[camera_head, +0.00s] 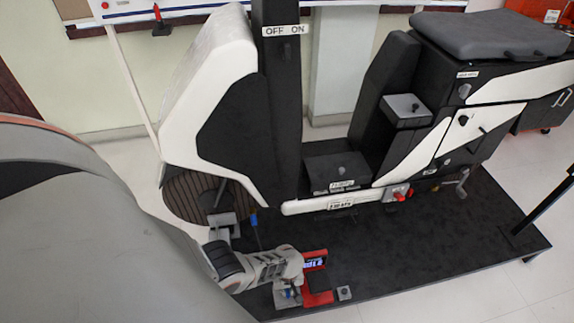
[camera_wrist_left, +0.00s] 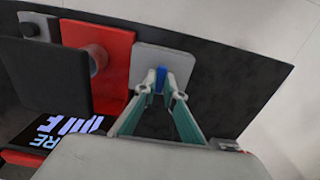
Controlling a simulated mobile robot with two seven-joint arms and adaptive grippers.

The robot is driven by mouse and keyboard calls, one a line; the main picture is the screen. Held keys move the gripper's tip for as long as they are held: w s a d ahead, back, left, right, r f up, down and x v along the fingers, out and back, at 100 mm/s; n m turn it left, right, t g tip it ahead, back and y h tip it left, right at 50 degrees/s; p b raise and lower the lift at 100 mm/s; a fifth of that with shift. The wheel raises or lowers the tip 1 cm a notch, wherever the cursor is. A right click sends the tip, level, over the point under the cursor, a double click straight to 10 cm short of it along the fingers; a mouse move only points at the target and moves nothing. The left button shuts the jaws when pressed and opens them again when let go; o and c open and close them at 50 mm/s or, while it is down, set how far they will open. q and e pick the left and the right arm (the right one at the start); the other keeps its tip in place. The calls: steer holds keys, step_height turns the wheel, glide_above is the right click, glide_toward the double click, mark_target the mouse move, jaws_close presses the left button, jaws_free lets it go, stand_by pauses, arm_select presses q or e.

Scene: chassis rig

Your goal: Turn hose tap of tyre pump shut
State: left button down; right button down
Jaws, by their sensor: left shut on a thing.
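The red tyre pump (camera_head: 318,277) stands on the dark platform near its front edge. In the left wrist view its red body (camera_wrist_left: 112,40) shows with a black panel and a lit display. The hose tap is a small blue handle (camera_wrist_left: 160,76) against a grey plate (camera_wrist_left: 148,60) beside the red body. My left gripper (camera_wrist_left: 158,88) is shut on the blue handle, one finger at each side. In the head view the gripper (camera_head: 287,293) is at the pump's left side, pointing down, and partly hides the tap. My right gripper is not in view.
The black and white chassis rig (camera_head: 290,207) rises behind the pump. A small grey block with a knob (camera_head: 344,293) sits just right of the pump. The dark platform (camera_head: 430,245) is clear farther right.

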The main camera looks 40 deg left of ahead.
mark_target(287, 292)
arm_select(q)
steer(key=shift+f, duration=0.1)
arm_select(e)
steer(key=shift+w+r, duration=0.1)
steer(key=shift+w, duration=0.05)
arm_select(q)
steer(key=c, duration=2.1)
jaws_free()
steer(key=shift+c, duration=0.2)
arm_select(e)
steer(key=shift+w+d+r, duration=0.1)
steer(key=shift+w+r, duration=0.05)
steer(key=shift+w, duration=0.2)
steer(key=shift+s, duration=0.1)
arm_select(q)
steer(key=shift+d+r, duration=0.1)
steer(key=shift+r, duration=0.75)
step_height(287, 292, up, 10)
steer(key=shift+r, duration=0.2)
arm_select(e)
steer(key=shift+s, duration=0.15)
